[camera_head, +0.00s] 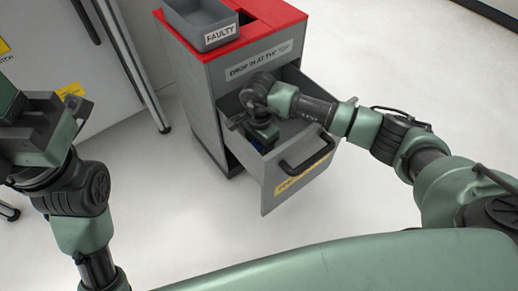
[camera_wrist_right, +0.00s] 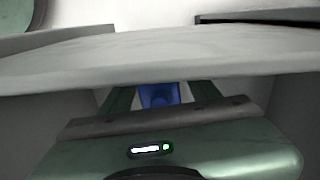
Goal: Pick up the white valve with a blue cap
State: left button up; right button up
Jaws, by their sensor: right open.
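A blue part (camera_head: 257,144) shows low inside the open drawer, beside my right gripper (camera_head: 262,132). In the right wrist view a blue piece (camera_wrist_right: 158,94) lies between the two green fingers of the right gripper (camera_wrist_right: 160,97). It looks like the blue cap; no white valve body can be made out. The right gripper is open and reaches down into the drawer. Its fingertips are hidden behind a pale grey band in the wrist view. My left gripper (camera_head: 40,135) is at the far left, away from the drawer; its jaws are unclear.
The grey drawer (camera_head: 310,170) with a black handle is pulled out of a grey cabinet with a red top (camera_head: 262,30). Its walls surround the right gripper. A grey bin labelled FAULTY (camera_head: 205,22) stands on top. The pale floor around is clear.

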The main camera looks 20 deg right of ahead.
grip_shut()
jog(key=shift+r, duration=0.15)
